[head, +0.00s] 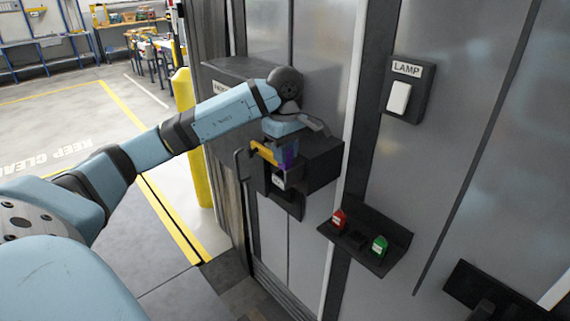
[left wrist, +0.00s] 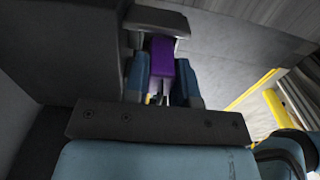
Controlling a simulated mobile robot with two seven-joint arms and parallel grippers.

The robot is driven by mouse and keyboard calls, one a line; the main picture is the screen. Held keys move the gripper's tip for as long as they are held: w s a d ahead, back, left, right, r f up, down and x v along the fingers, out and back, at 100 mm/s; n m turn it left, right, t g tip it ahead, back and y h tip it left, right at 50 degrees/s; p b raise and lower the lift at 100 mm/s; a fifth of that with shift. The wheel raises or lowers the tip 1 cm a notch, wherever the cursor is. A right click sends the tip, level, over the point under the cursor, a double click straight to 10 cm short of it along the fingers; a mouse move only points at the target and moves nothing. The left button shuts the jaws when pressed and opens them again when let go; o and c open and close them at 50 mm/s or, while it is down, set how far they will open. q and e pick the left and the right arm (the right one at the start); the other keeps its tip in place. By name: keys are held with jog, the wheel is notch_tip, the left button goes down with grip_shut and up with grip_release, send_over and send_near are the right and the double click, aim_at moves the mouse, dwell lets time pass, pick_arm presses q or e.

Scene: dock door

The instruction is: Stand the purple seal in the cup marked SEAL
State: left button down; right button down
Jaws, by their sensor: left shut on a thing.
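My left gripper (head: 282,148) reaches to a dark box on the dock door and is shut on the purple seal (head: 291,159). In the left wrist view the purple seal (left wrist: 161,58) sits between the two blue fingers (left wrist: 162,84). In the head view the gripper hides most of the seal. Just below is a dark holder with a white label (head: 278,181), too small to read. I cannot tell whether it is the cup marked SEAL, or whether the seal touches it. My right gripper is not in view.
A yellow-orange piece (head: 264,151) is beside the gripper. A dark shelf (head: 376,262) to the right holds a red seal (head: 338,219) and a green seal (head: 379,246). A LAMP switch (head: 398,97) is above. A yellow post (head: 192,140) stands left of the door.

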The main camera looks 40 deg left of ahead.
aim_at(285, 166)
pick_arm(q)
notch_tip(285, 166, down, 4)
jog(key=shift+r+p, duration=0.15)
jog(key=shift+p, duration=0.15)
jog(key=shift+f+b, duration=0.25)
jog(key=shift+b, duration=0.05)
jog(key=c, duration=1.2)
grip_release()
jog(key=shift+r, duration=0.1)
jog(key=shift+r, duration=0.1)
